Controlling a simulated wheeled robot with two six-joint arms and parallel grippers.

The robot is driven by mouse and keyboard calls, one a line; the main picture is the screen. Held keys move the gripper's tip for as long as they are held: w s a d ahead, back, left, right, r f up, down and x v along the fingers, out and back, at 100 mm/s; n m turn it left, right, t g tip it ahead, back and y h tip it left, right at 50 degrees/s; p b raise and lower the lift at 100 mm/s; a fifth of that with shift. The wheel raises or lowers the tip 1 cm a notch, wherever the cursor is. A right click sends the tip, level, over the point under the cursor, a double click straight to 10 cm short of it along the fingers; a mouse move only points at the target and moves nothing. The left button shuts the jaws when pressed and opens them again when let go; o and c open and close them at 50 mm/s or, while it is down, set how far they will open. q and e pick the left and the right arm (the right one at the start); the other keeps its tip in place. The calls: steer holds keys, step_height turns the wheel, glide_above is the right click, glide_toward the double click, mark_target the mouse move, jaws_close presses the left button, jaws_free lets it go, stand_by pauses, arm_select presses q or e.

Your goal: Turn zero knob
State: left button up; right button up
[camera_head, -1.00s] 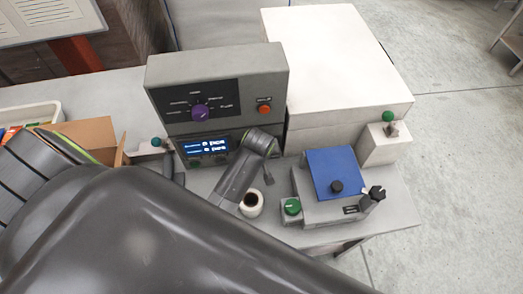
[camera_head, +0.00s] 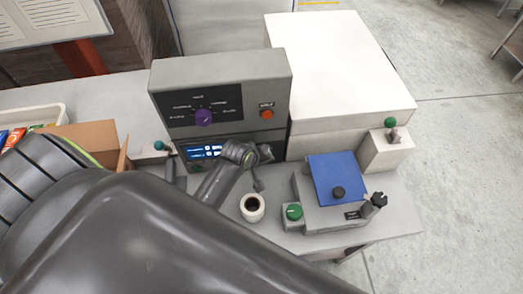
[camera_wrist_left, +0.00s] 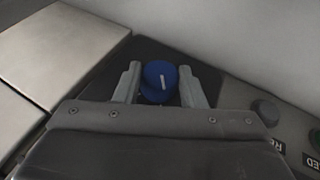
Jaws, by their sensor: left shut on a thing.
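A blue knob (camera_wrist_left: 158,88) with a white line on its face sits on a dark panel (camera_wrist_left: 98,88) in the left wrist view. The white line runs nearly upright in that view. My left gripper (camera_wrist_left: 159,70) has one pale finger on each side of the knob and is shut on it. In the head view my left wrist is in front of the grey console's lower display (camera_head: 203,152) and covers part of it. The blue knob and my fingertips cannot be made out there. My right gripper is in neither view.
The console (camera_head: 268,85) carries a purple knob (camera_head: 204,117) and an orange button (camera_head: 267,114). A cardboard box (camera_head: 92,136) is at left.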

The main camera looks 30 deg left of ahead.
arm_select(q)
steer(key=o, duration=1)
steer(key=shift+r, duration=0.1)
steer(key=shift+s+r, duration=0.15)
steer(key=shift+r, duration=0.05)
steer(key=b+v, duration=0.1)
steer(key=v, duration=1.5)
steer(key=shift+s+r+b, duration=0.15)
steer(key=shift+r+b, duration=0.15)
steer(key=shift+r, duration=0.1)
steer(key=shift+f, duration=0.1)
